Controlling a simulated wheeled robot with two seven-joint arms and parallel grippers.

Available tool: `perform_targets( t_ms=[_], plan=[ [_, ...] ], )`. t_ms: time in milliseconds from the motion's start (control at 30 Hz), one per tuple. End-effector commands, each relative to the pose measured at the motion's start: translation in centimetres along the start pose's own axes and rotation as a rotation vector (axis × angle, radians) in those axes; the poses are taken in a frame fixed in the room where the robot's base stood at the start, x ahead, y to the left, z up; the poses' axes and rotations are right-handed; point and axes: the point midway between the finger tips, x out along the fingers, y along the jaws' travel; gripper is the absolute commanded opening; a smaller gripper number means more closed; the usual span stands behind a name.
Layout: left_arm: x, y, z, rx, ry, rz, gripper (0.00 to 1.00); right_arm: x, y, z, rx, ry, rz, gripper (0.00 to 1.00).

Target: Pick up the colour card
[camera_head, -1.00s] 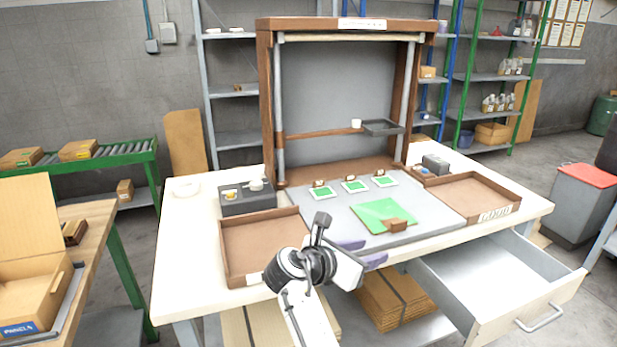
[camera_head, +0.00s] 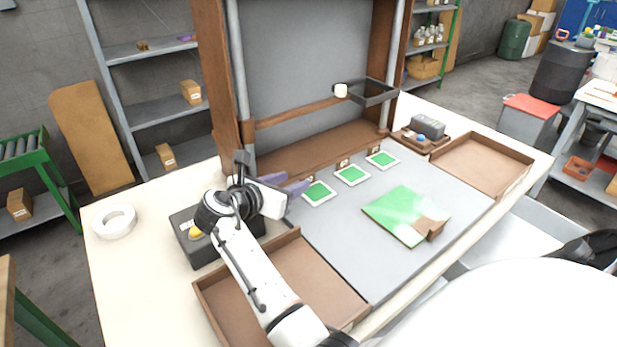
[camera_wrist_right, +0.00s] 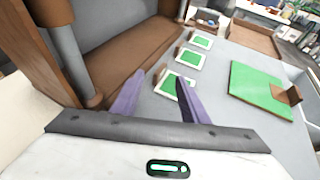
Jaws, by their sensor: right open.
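Three small green cards with pale borders lie in a row on the grey work surface: a near-left one (camera_head: 319,193), a middle one (camera_head: 352,174) and a far-right one (camera_head: 383,159). I cannot tell which is the colour card. My right gripper (camera_head: 294,187) has purple fingers and is open and empty, just left of the near-left card and apart from it in the head view. In the right wrist view, the fingers (camera_wrist_right: 162,77) point towards that card (camera_wrist_right: 173,88), and the right finger overlaps part of it. My left gripper is not in view.
A larger green panel (camera_head: 395,212) with a brown block lies to the right. A brown tray (camera_head: 208,300) is under my arm; another (camera_head: 525,172) is far right. A dark box (camera_head: 185,220) with a yellow item is beside my wrist. A wooden frame (camera_head: 215,70) stands behind.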

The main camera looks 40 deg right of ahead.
Motion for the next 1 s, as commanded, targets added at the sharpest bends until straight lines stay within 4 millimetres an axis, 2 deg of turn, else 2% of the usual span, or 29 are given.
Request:
perform_targets(
  t_ms=[33,267,500,800,833,1000],
  plan=[
    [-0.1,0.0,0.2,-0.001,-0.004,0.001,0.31,0.9,0.0,0.1,-0.001,-0.003,-0.001,0.41],
    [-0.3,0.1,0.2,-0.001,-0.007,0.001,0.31,3.4,-0.2,0.0,-0.002,-0.001,-0.001,0.41],
    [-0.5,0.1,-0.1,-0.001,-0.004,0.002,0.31,6.8,-0.3,-0.1,-0.002,-0.001,0.001,0.41],
    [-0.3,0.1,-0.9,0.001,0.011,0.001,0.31,7.4,-0.4,-0.2,0.000,0.000,0.001,0.41],
    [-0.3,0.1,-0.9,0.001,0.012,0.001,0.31,7.4,-0.4,-0.2,0.000,0.000,0.001,0.39],
    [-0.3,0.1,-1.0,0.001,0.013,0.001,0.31,7.4,-0.4,-0.2,0.000,0.000,0.001,0.10]
  ],
)
